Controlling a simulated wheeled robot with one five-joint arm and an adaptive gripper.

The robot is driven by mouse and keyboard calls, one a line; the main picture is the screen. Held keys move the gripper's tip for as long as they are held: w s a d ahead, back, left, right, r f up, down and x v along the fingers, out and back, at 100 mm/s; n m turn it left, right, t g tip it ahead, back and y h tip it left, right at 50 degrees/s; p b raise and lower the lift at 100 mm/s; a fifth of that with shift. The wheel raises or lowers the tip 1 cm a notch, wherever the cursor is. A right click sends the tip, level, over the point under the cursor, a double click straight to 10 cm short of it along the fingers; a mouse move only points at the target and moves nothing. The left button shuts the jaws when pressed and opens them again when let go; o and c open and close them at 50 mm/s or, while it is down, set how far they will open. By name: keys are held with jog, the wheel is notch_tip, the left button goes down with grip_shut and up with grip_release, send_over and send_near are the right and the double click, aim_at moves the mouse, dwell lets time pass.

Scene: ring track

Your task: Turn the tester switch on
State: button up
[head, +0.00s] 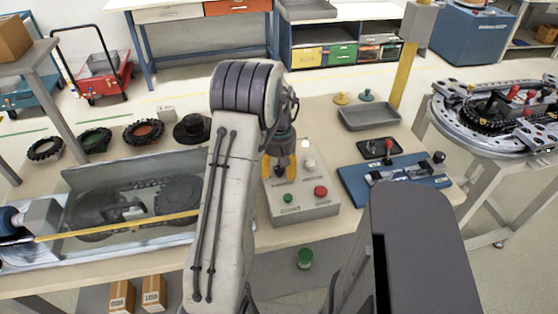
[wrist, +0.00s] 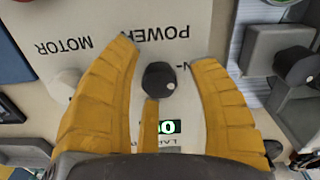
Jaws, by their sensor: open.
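The tester is a grey box (head: 300,205) on the bench in the head view, with a green button (head: 288,198), a red button (head: 320,191) and a pale round knob (head: 309,163) on top. In the wrist view its light panel (wrist: 185,30) carries upside-down labels POWER and MOTOR. A round black knob with a white dot (wrist: 160,82) sits by POWER. My gripper (head: 285,172) is over the tester's far left part. Its yellow fingers (wrist: 165,75) are open on both sides of the black knob, with visible gaps.
A clear-covered machine (head: 130,205) stands left of my arm, with several black rings behind. A round track (head: 490,140) is at far right.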

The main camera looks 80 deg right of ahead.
aim_at(279, 167)
notch_tip(279, 167, up, 12)
dwell(0.6)
jog(key=shift+f, duration=0.1)
dwell(0.7)
